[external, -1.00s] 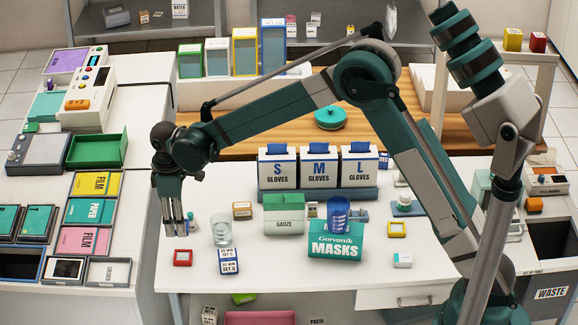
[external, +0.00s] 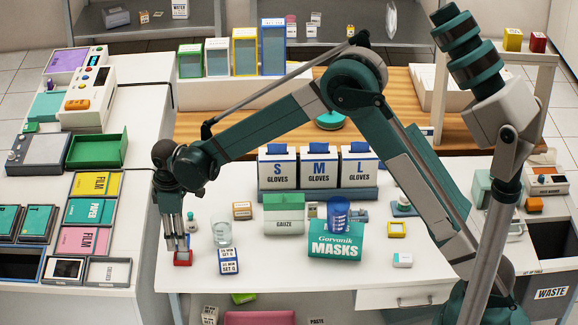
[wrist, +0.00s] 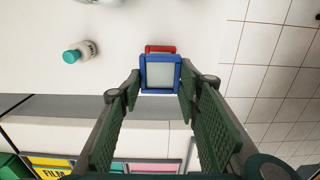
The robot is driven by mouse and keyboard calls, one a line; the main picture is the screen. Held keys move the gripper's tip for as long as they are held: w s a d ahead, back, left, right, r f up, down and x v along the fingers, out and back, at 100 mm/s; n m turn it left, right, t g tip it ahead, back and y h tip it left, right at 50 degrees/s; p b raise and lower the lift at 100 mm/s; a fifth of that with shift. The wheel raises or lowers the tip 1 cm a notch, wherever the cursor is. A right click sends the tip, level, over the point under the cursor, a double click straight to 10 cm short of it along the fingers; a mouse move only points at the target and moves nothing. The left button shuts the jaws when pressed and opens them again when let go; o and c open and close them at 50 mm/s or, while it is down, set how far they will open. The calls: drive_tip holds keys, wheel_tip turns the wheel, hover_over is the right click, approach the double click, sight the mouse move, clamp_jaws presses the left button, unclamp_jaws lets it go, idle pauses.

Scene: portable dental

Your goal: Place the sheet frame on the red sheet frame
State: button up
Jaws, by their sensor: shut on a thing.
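The blue sheet frame (wrist: 160,90) is between my fingertips in the wrist view, square with a pale middle. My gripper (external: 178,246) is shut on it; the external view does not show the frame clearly. The red sheet frame (external: 183,263) lies on the white table near its left front edge, just under my fingertips. In the wrist view only a strip of the red frame (wrist: 160,48) shows beyond the blue one, which hides the rest. I cannot tell whether the two frames touch.
A small bottle with a teal cap (wrist: 78,52) is nearby. A yellow frame (external: 397,229) lies farther right.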

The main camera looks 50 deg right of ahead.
drive_tip(key=shift+f, duration=0.25)
drive_tip(key=shift+f, duration=1.85)
drive_tip(key=shift+f+b, duration=0.3)
drive_tip(key=shift+b, duration=0.1)
drive_tip(key=o, duration=0.7)
drive_tip(key=shift+r, duration=0.15)
wheel_tip(320, 180, up, 12)
drive_tip(key=shift+r+p, duration=0.15)
drive_tip(key=shift+p, duration=0.6)
